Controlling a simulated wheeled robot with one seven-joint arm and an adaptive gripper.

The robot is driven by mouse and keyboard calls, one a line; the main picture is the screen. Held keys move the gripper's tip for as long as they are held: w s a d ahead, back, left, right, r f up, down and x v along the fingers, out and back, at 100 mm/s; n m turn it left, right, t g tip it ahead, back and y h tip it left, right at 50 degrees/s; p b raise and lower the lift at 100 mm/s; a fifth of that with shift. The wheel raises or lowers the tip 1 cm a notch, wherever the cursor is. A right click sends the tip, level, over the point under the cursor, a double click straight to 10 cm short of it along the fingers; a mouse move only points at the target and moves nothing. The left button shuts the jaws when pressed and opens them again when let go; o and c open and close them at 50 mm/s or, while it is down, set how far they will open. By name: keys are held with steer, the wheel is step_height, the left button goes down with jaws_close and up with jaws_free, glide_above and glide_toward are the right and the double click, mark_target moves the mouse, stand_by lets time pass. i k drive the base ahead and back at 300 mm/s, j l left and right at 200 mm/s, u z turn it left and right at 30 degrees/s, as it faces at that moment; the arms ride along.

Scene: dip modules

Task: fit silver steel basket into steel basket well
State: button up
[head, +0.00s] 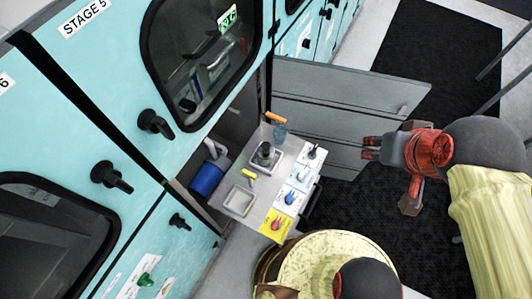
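A small bench (262,182) stands out from the open lower bay of the teal cabinet. On it is a pale, square, steel-rimmed piece (240,200) at the front left, with a yellow handle-like part (249,172) just behind it. A second square steel piece (266,155) with a dark middle sits farther back. I cannot tell which of these is the silver basket and which is the well. My gripper (369,148) is to the right of the bench, apart from it, pointing left. Its two fingers are apart with nothing seen between them.
A blue cylinder (207,179) stands at the bench's left. An orange-handled item (276,118) is at its back. An open grey door panel (330,95) stands behind my gripper. Dark floor matting (350,220) is clear right of the bench.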

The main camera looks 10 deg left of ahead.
mark_target(257, 208)
steer(key=k+j+u, duration=0.1)
steer(key=k+u, duration=0.25)
steer(key=k, duration=0.55)
